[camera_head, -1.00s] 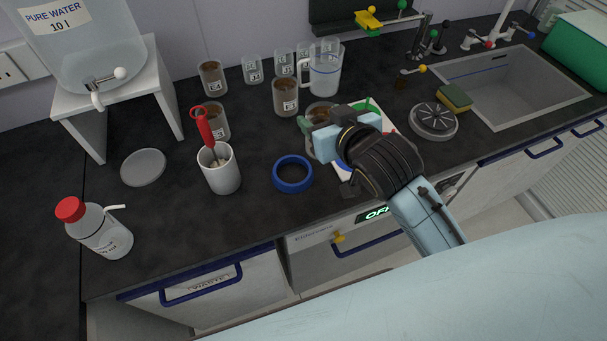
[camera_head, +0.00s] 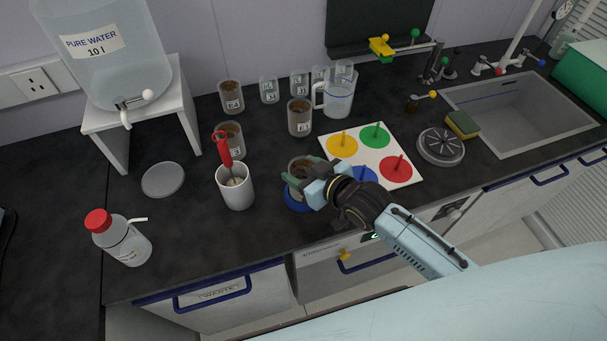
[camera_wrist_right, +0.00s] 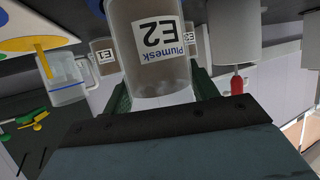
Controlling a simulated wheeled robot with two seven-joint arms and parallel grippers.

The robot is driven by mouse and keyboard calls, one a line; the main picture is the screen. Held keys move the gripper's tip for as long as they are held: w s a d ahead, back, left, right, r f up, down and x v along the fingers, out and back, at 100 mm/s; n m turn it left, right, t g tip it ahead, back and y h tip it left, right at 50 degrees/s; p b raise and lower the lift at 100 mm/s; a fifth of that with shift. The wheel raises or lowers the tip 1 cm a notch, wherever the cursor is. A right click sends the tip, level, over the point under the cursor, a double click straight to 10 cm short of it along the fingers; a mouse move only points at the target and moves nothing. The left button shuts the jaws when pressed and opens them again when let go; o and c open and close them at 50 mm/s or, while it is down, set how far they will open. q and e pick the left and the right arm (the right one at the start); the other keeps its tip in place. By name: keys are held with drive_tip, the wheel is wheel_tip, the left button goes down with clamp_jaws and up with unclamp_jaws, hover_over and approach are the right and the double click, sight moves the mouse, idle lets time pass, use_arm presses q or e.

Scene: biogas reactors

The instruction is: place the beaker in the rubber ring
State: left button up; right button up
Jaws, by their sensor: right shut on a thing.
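The beaker (camera_head: 299,167) holds brown matter and is in my right gripper (camera_head: 306,177). In the right wrist view the beaker (camera_wrist_right: 150,50) shows an E2 label, with a green finger on each side. My right gripper is shut on it. The blue rubber ring (camera_head: 293,203) lies on the dark counter directly under the beaker, its far part hidden by the beaker and gripper. I cannot tell whether the beaker's base touches the ring or hovers just above it. My left gripper is not in view.
A white mug (camera_head: 237,190) with a red-handled tool stands close left of the ring. Other beakers (camera_head: 300,118) and a measuring jug (camera_head: 338,98) stand behind. A board with coloured discs (camera_head: 372,152) lies to the right. A red-capped bottle (camera_head: 125,243) stands front left.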

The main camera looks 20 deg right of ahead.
drive_tip(key=shift+f, duration=0.7)
drive_tip(key=shift+f, duration=0.2)
drive_tip(key=o, duration=1.3)
drive_tip(key=shift+r, duration=0.15)
drive_tip(key=p+v, duration=0.1)
drive_tip(key=v, duration=1.1)
